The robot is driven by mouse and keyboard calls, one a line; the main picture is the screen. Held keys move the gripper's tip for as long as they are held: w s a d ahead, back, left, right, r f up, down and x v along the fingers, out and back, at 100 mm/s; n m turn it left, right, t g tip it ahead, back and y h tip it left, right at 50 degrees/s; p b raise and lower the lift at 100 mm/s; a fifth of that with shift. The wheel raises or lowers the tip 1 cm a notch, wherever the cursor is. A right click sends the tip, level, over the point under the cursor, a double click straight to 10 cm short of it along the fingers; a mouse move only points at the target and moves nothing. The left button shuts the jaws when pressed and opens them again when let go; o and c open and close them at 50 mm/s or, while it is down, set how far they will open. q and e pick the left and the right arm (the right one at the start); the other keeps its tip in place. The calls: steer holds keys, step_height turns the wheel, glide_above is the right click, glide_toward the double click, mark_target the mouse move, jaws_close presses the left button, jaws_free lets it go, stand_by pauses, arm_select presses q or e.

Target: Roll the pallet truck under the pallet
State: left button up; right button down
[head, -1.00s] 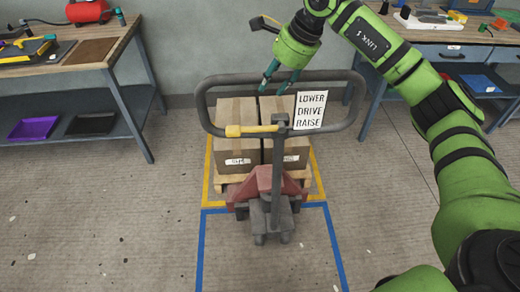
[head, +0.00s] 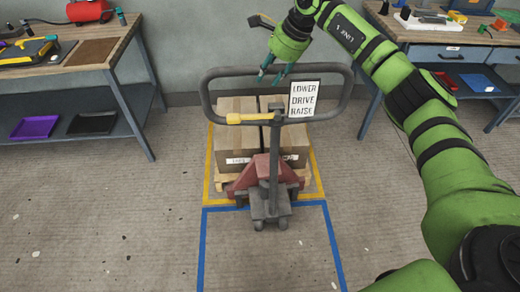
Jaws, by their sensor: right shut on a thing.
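The pallet truck has a red body (head: 262,172), a dark upright column and a grey loop handle (head: 335,110) with a yellow lever (head: 246,118) and a "LOWER DRIVE RAISE" sign (head: 304,99). My right gripper (head: 272,74) is shut on the top bar of the loop handle. The wooden pallet (head: 219,181) lies behind the truck's body, inside a yellow floor outline, and carries cardboard boxes (head: 238,140). The truck's body is close against the pallet's near side. The forks are hidden by the body and pallet. My left gripper is out of view.
A blue floor outline (head: 202,245) adjoins the yellow one (head: 207,165) on my side, mostly bare floor. A workbench (head: 110,58) stands at the left and another (head: 415,38) at the right. The wall is close behind the boxes.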

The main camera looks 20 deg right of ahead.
steer(key=shift+a+r, duration=0.1)
steer(key=shift+a, duration=0.45)
steer(key=c, duration=0.7)
jaws_free()
steer(key=shift+w+a, duration=0.1)
steer(key=shift+a, duration=0.25)
steer(key=shift+d, duration=0.25)
steer(key=shift+s+d+r, duration=0.2)
steer(key=shift+d+r, duration=0.05)
steer(key=a+p+v, duration=0.1)
steer(key=p+v, duration=0.1)
steer(key=v, duration=0.4)
steer(key=a+p+v, duration=0.1)
steer(key=p+v, duration=0.1)
steer(key=v, duration=0.5)
steer(key=a+r+p+v, duration=0.1)
steer(key=a+p+v, duration=0.1)
steer(key=v, duration=0.5)
steer(key=shift+s+r, duration=0.1)
steer(key=shift+s, duration=0.05)
steer(key=shift+a, duration=0.1)
